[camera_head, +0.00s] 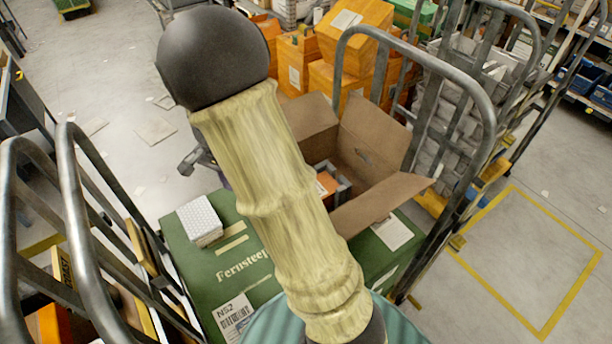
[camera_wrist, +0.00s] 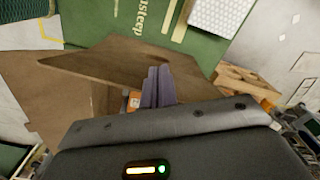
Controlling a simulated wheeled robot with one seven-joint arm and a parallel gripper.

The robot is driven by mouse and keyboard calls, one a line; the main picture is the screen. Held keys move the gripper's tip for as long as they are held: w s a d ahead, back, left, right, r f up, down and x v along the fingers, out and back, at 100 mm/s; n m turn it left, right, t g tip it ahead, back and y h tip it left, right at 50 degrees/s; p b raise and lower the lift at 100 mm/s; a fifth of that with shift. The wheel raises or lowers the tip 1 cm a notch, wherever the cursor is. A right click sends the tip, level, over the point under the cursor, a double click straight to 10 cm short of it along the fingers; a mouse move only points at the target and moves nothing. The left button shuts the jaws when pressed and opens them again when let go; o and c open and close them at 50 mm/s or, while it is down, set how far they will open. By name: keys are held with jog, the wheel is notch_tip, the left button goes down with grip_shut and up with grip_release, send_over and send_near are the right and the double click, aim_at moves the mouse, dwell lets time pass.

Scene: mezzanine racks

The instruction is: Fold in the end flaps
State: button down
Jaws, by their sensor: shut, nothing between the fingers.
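An open brown cardboard box stands on a green case. In the head view, one flap (camera_head: 306,122) rises at the back left, a tall flap (camera_head: 374,130) at the back right, and a flap (camera_head: 384,202) spreads out at the front right. My arm hides the box's left side. In the wrist view, a wide brown flap (camera_wrist: 125,62) stretches across, behind my gripper (camera_wrist: 158,72). My gripper is shut and empty, its fingers over the box by that flap; I cannot tell if they touch. An orange item (camera_head: 327,184) lies inside the box.
The green case (camera_head: 205,262) carries a white textured block (camera_head: 200,221) at its left. Metal cage rails stand at left (camera_head: 75,190) and right (camera_head: 478,92). Orange cartons (camera_head: 352,35) are stacked behind. Open floor with a yellow outline (camera_head: 520,265) lies right.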

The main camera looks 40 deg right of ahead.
jog(key=shift+f, duration=0.65)
jog(key=d, duration=1.2)
jog(key=shift+d+b, duration=0.15)
jog(key=shift+b, duration=0.15)
dwell(1.3)
notch_tip(320, 180, up, 7)
jog(key=p, duration=0.6)
dwell(0.5)
